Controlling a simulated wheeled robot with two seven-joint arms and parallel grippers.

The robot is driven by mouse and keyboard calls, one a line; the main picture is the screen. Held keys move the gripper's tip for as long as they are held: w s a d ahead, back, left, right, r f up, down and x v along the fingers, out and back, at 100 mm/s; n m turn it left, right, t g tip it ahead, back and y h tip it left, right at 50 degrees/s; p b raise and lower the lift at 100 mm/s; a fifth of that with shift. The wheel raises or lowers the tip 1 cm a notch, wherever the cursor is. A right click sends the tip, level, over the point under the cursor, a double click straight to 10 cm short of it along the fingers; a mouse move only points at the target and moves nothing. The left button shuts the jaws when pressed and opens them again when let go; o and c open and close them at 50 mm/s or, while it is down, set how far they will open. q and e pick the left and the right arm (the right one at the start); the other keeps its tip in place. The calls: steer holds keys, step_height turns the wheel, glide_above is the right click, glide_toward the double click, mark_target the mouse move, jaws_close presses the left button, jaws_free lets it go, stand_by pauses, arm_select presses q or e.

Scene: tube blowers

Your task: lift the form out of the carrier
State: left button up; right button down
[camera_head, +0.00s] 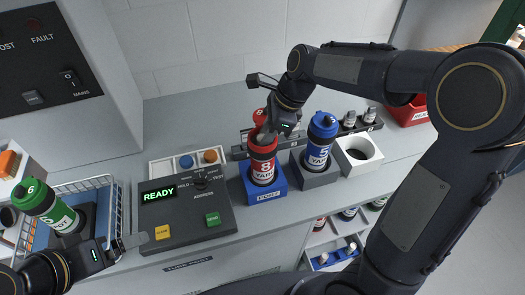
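A red carrier (263,165) marked 8 and YARD stands upright in the blue block (265,192) labelled PORT. My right gripper (259,106) is just above and behind its top, with its fingers spread apart. One finger overlaps the carrier's top in the picture; I cannot tell whether it touches. A red rounded piece (259,115) shows behind that finger. I cannot make out a form; the carrier's mouth is hidden by the gripper. My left gripper (135,241) is low at the left, beside the control panel; only one finger shows clearly.
A blue carrier (319,145) stands in a grey block (315,174) right of the red one. The panel (185,212) reads READY. A white holder (371,163) stands farther right.

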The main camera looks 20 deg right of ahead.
steer(key=shift+r, duration=0.1)
step_height(320, 180, up, 18)
stand_by(0.7)
steer(key=shift+p, duration=0.3)
step_height(320, 180, up, 13)
steer(key=p, duration=0.3)
steer(key=shift+r+p, duration=0.2)
steer(key=shift+p, duration=0.1)
stand_by(0.7)
